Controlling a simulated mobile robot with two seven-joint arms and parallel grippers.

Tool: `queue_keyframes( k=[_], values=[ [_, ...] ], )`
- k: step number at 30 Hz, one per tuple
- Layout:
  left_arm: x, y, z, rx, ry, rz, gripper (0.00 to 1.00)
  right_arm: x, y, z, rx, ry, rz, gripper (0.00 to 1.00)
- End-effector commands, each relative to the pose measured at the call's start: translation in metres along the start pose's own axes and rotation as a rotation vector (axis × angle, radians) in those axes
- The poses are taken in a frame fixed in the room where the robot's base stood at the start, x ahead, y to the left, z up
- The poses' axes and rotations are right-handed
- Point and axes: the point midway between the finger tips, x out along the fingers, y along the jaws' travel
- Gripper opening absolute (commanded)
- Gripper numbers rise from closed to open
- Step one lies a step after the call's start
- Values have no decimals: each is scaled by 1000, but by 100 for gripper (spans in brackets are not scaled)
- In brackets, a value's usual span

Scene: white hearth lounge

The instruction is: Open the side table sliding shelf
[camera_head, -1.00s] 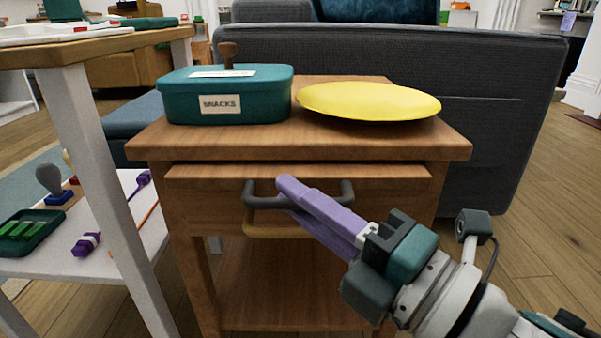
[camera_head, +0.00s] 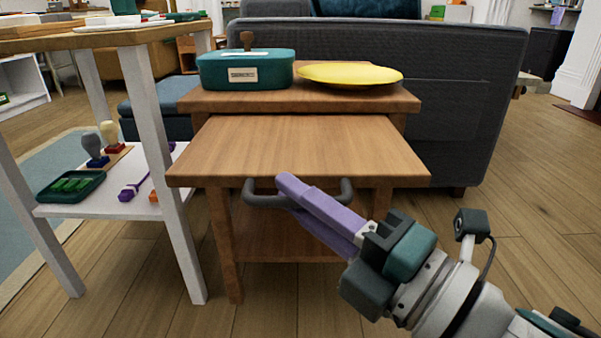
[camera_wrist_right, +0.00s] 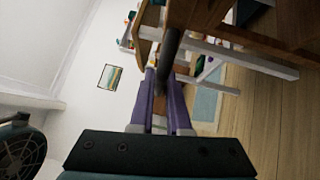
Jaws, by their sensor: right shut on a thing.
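The wooden side table (camera_head: 412,102) stands ahead, below a dark grey sofa back. Its sliding shelf (camera_head: 300,150) is pulled well out toward me, with its bare top showing. A dark grey bar handle (camera_head: 262,201) is on the shelf's front edge. My right gripper (camera_head: 288,188), with purple fingers, is shut on the handle near its middle. In the right wrist view the dark handle (camera_wrist_right: 170,45) runs between the purple fingertips. My left gripper is in neither view.
A teal snacks box (camera_head: 245,73) and a yellow plate (camera_head: 350,75) stand on the table top. At left, a white-legged table (camera_head: 165,160) holds stamps and a green tray (camera_head: 72,186) on its lower shelf. Wooden floor is clear at right.

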Motion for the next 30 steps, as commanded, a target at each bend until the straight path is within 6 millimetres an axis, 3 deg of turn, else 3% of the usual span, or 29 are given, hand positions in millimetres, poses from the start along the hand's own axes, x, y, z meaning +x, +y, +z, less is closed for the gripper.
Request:
queue_keyframes(
  k=[1, 2, 9, 20, 30],
  values=[
    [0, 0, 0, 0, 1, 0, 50, 0, 0, 0, -2, 0, -1, 0],
    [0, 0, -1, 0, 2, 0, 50, 0, 0, 0, -2, 0, -1, 17],
    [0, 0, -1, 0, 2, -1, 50, 0, 0, 0, -2, 0, 0, 44],
    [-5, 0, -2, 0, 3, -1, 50, -8, 1, 1, 0, -2, -3, 45],
    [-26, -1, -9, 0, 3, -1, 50, -74, 2, 1, 0, -1, -6, 45]
  ],
)
